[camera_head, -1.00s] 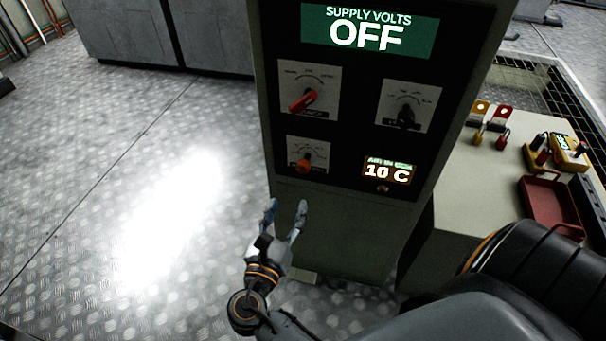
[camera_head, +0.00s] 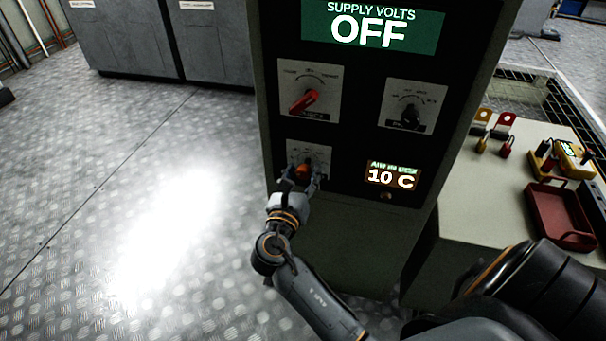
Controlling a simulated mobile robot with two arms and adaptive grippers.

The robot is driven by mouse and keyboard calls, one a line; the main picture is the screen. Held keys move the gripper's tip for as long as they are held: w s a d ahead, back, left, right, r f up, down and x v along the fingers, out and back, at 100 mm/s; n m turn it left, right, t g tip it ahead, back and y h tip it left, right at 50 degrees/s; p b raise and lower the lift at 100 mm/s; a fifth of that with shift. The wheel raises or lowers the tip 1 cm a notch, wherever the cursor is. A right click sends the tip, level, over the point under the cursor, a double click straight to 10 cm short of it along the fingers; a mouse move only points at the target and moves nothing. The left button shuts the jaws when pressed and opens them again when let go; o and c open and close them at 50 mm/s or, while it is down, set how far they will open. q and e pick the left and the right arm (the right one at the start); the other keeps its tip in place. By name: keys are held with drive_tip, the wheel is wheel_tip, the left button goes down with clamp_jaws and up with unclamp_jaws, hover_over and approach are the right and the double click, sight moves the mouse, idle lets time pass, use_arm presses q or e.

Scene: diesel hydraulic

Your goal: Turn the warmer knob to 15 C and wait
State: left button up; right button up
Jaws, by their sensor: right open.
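The control cabinet (camera_head: 350,235) stands upright in the middle of the view. Its lower-left dial plate (camera_head: 310,152) carries an orange knob (camera_head: 303,172), which I take for the warmer knob. My right gripper (camera_head: 303,178) is open at this knob, with its fingers on either side of it. The fingers partly hide the knob, and I cannot tell whether they touch it. The small display (camera_head: 392,177) to the right of it reads 10 C. My left gripper is not in view.
Above are a red knob (camera_head: 304,101) and a black knob (camera_head: 410,115). The large display (camera_head: 373,28) reads SUPPLY VOLTS OFF. A bench (camera_head: 480,200) at the right holds a red tray (camera_head: 560,217), padlocks and a yellow meter (camera_head: 572,157). The floor at left is clear.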

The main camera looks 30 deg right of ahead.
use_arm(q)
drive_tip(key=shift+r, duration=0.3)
use_arm(e)
drive_tip(key=shift+w+d, duration=0.15)
drive_tip(key=shift+d, duration=0.05)
clamp_jaws()
